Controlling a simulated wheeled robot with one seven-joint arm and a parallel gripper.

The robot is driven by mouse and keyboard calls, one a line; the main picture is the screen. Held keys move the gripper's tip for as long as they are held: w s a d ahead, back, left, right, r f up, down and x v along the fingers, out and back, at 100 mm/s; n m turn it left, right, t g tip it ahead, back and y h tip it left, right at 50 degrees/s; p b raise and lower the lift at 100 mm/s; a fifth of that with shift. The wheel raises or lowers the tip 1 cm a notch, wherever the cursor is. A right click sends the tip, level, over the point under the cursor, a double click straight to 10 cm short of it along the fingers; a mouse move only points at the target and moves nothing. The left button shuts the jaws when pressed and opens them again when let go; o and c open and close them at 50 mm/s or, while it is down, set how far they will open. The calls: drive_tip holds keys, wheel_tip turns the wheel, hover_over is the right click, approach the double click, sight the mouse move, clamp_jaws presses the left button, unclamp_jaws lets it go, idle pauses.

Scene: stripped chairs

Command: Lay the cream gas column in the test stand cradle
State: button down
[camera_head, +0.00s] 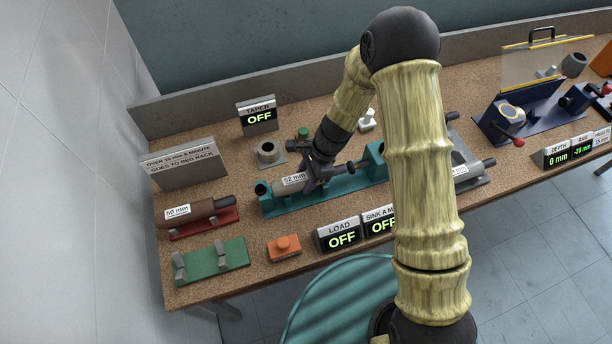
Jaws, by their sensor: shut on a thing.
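The cream gas column (281,189), with a "52 mm" label, is at the left part of the teal test stand (345,186). It lies roughly along the stand. My gripper (311,179) is shut on the column from above, near its right end. I cannot tell whether the column rests in the cradle or is just above it. My gripper hides the column's right end and part of the cradle.
A brown column (198,210) labelled "50 mm" lies on a red rack (207,230). A green rack (215,262) is empty. An orange button box (284,248) and LOAD display (338,236) stand in front.

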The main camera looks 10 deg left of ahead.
drive_tip(key=shift+f, duration=0.3)
drive_tip(key=c, duration=0.7)
unclamp_jaws()
drive_tip(key=shift+o, duration=0.2)
drive_tip(key=b+v, duration=0.1)
drive_tip(key=v, duration=1.6)
drive_tip(key=shift+r, duration=0.25)
drive_tip(key=s+d+r+n+t+h, duration=0.2)
drive_tip(key=s+d+n, duration=0.3)
drive_tip(key=d, duration=0.5)
drive_tip(key=s+d+r+n+t+h, duration=0.2)
drive_tip(key=s+d+n, duration=0.3)
drive_tip(key=d, duration=0.4)
drive_tip(key=shift+s+d+r+n+t, duration=0.3)
drive_tip(key=shift+n+t, duration=0.2)
drive_tip(key=shift+n, duration=0.4)
